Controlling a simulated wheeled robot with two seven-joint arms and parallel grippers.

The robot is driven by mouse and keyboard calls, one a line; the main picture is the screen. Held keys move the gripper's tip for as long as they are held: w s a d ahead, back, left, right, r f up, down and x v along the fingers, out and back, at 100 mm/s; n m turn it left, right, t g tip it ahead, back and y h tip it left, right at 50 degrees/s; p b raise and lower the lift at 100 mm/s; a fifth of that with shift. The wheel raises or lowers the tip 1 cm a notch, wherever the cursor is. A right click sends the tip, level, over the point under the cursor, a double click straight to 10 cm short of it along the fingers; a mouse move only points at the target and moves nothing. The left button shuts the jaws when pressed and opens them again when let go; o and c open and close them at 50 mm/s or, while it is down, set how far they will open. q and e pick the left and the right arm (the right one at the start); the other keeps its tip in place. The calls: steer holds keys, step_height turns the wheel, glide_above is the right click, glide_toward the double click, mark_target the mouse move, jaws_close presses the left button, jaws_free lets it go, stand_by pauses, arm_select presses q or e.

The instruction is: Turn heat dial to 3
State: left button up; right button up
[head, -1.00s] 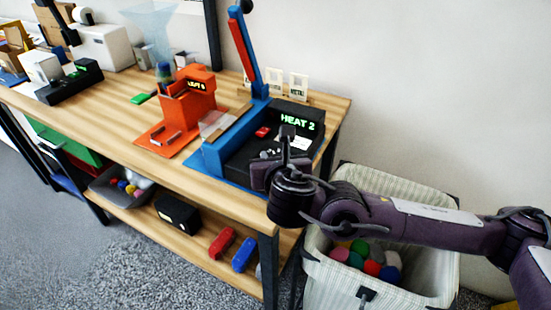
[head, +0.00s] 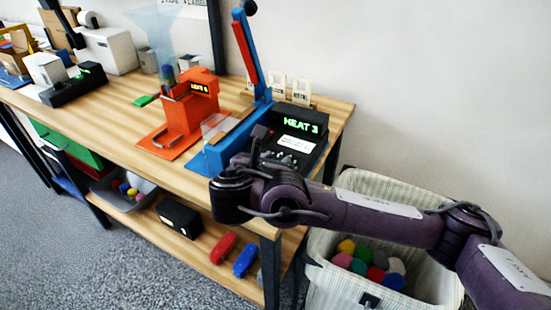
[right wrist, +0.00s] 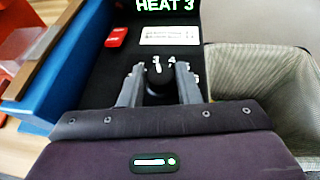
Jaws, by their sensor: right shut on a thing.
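The heat press (head: 233,134) stands on the bench, with a blue base and a raised blue and red lever. Its green display (head: 301,124) reads HEAT 3, and the same reading shows in the right wrist view (right wrist: 165,5). The black heat dial (right wrist: 158,83) is on the dark panel below it, with the marks 3 and 4 visible above the knob. My right gripper (right wrist: 159,78) is shut on the dial, one finger on each side. In the head view my arm and wrist hide the dial. My left gripper is in neither view.
An orange machine (head: 191,107) stands left of the press. A red button (right wrist: 117,37) and a white label sit on the panel near the dial. A pale bin (head: 425,285) with coloured balls stands on the floor to the right.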

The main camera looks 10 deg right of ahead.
mark_target(278, 156)
steer(key=shift+f, duration=0.1)
steer(key=o, duration=1)
steer(key=shift+c, duration=0.2)
steer(key=shift+s+a+r, duration=0.2)
steer(key=shift+s+a, duration=0.05)
steer(key=shift+s, duration=0.15)
steer(key=v, duration=0.1)
steer(key=p+v, duration=0.1)
steer(key=shift+s+a+r, duration=0.1)
steer(key=shift+s+r, duration=0.05)
steer(key=shift+r, duration=0.2)
steer(key=shift+p+v, duration=0.85)
steer(key=shift+p, duration=0.2)
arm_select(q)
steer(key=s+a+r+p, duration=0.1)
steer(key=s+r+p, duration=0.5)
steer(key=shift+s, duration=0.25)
arm_select(e)
steer(key=v, duration=0.2)
steer(key=shift+s+a+f, duration=0.1)
steer(key=shift+s+a, duration=0.05)
steer(key=shift+s, duration=0.2)
